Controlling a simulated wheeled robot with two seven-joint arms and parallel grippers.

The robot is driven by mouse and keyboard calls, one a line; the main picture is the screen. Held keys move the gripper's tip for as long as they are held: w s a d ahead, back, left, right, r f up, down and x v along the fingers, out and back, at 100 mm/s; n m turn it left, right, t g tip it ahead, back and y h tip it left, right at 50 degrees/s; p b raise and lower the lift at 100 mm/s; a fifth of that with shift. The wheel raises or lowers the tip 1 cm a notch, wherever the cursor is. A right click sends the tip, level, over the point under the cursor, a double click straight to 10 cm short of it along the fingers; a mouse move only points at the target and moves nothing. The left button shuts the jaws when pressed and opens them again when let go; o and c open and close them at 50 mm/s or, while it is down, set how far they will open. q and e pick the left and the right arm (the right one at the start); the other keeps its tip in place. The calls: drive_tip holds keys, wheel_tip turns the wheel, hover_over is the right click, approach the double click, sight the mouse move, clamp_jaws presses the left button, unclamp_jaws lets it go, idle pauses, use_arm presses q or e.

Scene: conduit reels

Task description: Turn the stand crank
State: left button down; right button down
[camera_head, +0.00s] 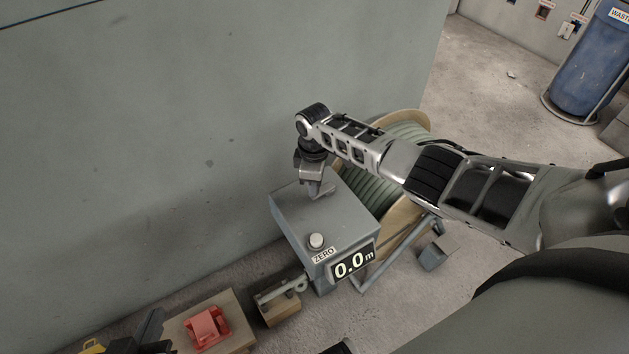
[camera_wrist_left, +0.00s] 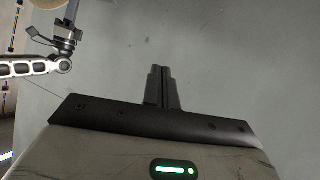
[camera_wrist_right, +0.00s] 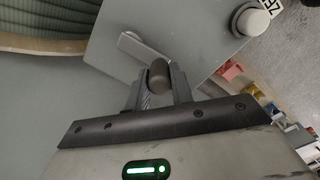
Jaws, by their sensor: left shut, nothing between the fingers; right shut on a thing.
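The stand is a grey box (camera_head: 300,215) with a round ZERO button (camera_head: 316,241) and a display (camera_head: 352,263) reading 0.0 m. My right gripper (camera_head: 319,189) reaches down to the top of the box from the far side of the arm. In the right wrist view it is shut on the dark knob (camera_wrist_right: 159,70) of the crank, whose flat light-grey arm (camera_wrist_right: 138,45) lies just above the box top. In the head view the gripper largely hides the crank. My left gripper (camera_wrist_left: 162,75) is shut and empty, facing a grey wall.
A cable reel (camera_head: 373,185) stands behind the box, partly covered by my right arm. A grey wall (camera_head: 200,100) rises close on the left. A red item (camera_head: 207,328) sits on a box at the bottom. A blue waste drum (camera_head: 588,65) stands far right.

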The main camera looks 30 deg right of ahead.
use_arm(q)
drive_tip(key=shift+r, duration=0.15)
use_arm(e)
drive_tip(key=c, duration=1.2)
unclamp_jaws()
use_arm(q)
drive_tip(key=r+p, duration=0.1)
drive_tip(key=p, duration=0.3)
drive_tip(key=shift+a+r, duration=0.1)
drive_tip(key=shift+r, duration=0.15)
use_arm(e)
wheel_tip(320, 180, up, 16)
